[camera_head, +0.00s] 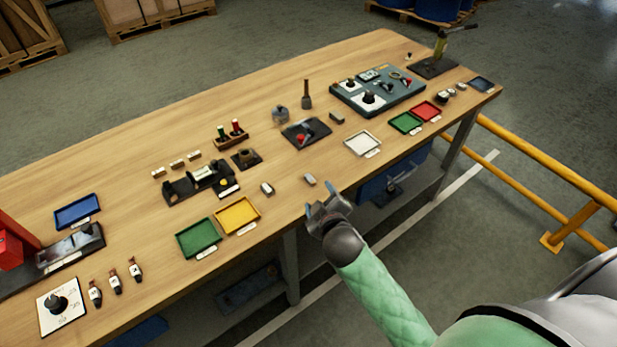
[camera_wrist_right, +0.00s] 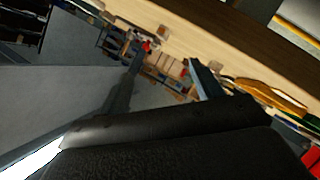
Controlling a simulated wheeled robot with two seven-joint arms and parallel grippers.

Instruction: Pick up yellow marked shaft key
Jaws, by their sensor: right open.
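My right gripper (camera_head: 322,199) is open and empty at the table's front edge, in the middle of the head view. Its fingers point toward the table. A small grey block (camera_head: 310,180) lies on the table just beyond the fingertips, apart from them. A second small pale block (camera_head: 267,188) lies to its left. I cannot tell whether either is the shaft key, as no yellow mark shows clearly on them. The right wrist view shows the fingers of the right gripper (camera_wrist_right: 166,62) apart, with nothing between them. My left gripper is not in view.
The wooden table (camera_head: 290,205) holds a yellow tray (camera_head: 238,216), a green tray (camera_head: 198,238), a white tray (camera_head: 362,143) and a black fixture (camera_head: 185,189). A dark plate with a red knob (camera_head: 301,138) stands further back. A yellow railing (camera_head: 540,170) runs at the right.

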